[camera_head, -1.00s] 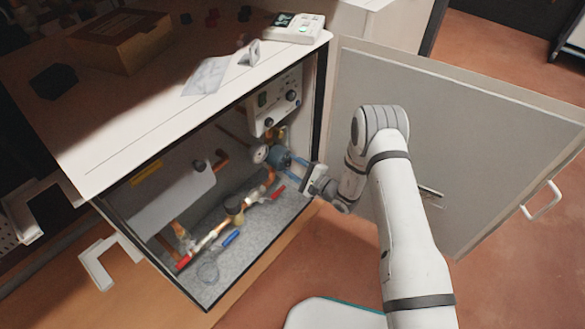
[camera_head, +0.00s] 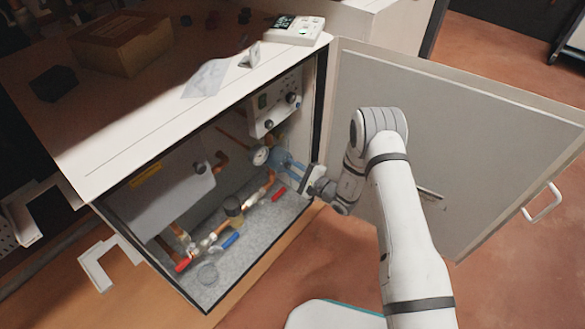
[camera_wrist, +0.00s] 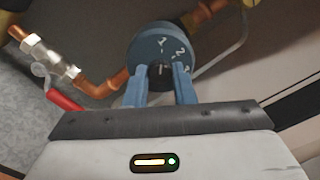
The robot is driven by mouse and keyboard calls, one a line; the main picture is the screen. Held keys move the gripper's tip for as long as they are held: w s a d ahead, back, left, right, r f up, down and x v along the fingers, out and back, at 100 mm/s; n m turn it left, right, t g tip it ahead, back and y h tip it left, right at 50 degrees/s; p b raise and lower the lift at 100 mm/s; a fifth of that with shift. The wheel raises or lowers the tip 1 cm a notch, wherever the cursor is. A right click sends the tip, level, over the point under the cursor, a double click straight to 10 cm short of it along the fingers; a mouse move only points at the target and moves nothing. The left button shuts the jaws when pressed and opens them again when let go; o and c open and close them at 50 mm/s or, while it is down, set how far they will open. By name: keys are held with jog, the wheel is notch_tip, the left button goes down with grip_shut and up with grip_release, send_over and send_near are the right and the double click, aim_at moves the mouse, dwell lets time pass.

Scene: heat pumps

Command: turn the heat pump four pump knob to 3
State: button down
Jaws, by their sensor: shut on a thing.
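The pump (camera_head: 277,157) is a blue round body inside the open cabinet, on copper pipework. In the wrist view its blue-grey dial face (camera_wrist: 150,50) carries white numerals 1, 2 and a partly hidden 3 on the right. The dark pump knob (camera_wrist: 160,73) sits at the dial's centre with a small light mark pointing roughly up. My gripper (camera_wrist: 160,82) has its two blue fingers on either side of the knob, shut on it. In the head view my gripper (camera_head: 293,165) reaches into the cabinet from the right. The fingers hide the lower dial.
The cabinet door (camera_head: 450,150) stands open behind my arm. A red valve handle (camera_head: 279,194), a blue handle (camera_head: 231,240) and a gauge (camera_head: 260,156) are near the pump. A white control box (camera_head: 275,103) is above it. The floor in front is clear.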

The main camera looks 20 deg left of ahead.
jog(key=shift+d+m, duration=0.15)
jog(key=shift+m, duration=0.15)
jog(key=m, duration=0.3)
jog(key=shift+m, duration=0.3)
jog(key=m, duration=0.4)
jog(key=shift+m, duration=0.3)
jog(key=m, duration=0.4)
jog(key=shift+d+r+m+p, duration=0.1)
jog(key=shift+m+p, duration=0.2)
jog(key=shift+p, duration=0.1)
jog(key=shift+w+m, duration=0.15)
jog(key=shift+m, duration=2.15)
jog(key=c, duration=1.5)
grip_release()
jog(key=shift+c, duration=0.2)
jog(key=o, duration=0.3)
jog(key=shift+o, duration=0.2)
